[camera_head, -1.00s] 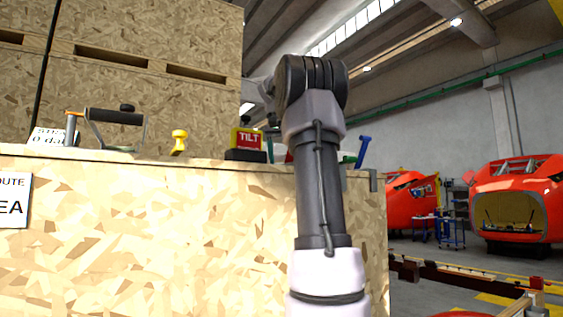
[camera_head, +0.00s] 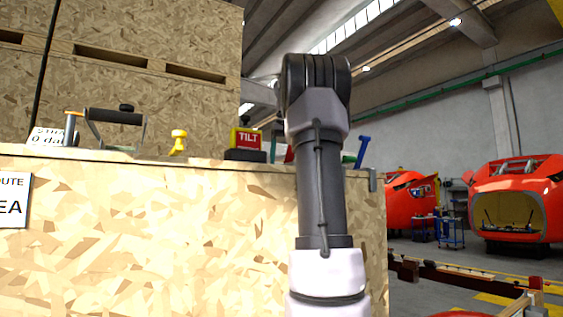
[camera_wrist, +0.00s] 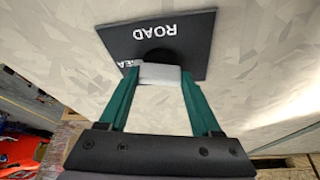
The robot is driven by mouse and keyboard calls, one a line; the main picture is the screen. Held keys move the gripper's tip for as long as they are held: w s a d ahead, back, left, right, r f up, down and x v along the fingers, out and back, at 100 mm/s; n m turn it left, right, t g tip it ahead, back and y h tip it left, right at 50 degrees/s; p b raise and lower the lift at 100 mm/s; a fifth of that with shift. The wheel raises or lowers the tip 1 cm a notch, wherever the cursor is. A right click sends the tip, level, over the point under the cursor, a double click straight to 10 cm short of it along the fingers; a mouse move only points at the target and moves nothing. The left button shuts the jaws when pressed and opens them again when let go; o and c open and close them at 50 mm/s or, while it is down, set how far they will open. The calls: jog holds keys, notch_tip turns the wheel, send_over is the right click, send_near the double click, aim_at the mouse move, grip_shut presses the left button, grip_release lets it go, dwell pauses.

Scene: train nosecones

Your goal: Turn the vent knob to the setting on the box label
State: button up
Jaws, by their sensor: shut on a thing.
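In the wrist view, my gripper (camera_wrist: 160,76) has its two green fingers closed on the light grey vent knob (camera_wrist: 158,72). The knob stands in front of a black plate (camera_wrist: 192,45) on the wooden box. The plate carries the word ROAD, upside down in this view, and a second word partly hidden by a finger, ending in what looks like EA. The knob's pointer cannot be made out. In the head view, a white box label (camera_head: 13,202) is cut off by the left edge; it reads "OUTE" above "EA". There my gripper is hidden.
On the box top (camera_head: 215,164) stand a black-handled tool (camera_head: 115,117), a yellow knob-like piece (camera_head: 178,142), a TILT indicator (camera_head: 247,140) and a blue-handled thing (camera_head: 362,150). Stacked crates (camera_head: 150,55) rise behind. Red train nosecones (camera_head: 517,190) stand far right.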

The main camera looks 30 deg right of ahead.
jog(key=shift+d+n+y, duration=0.1)
jog(key=shift+n+y, duration=0.4)
jog(key=shift+n, duration=1.1)
jog(key=o, duration=1.4)
jog(key=v, duration=1.1)
jog(key=shift+d, duration=0.1)
jog(key=shift+f, duration=0.1)
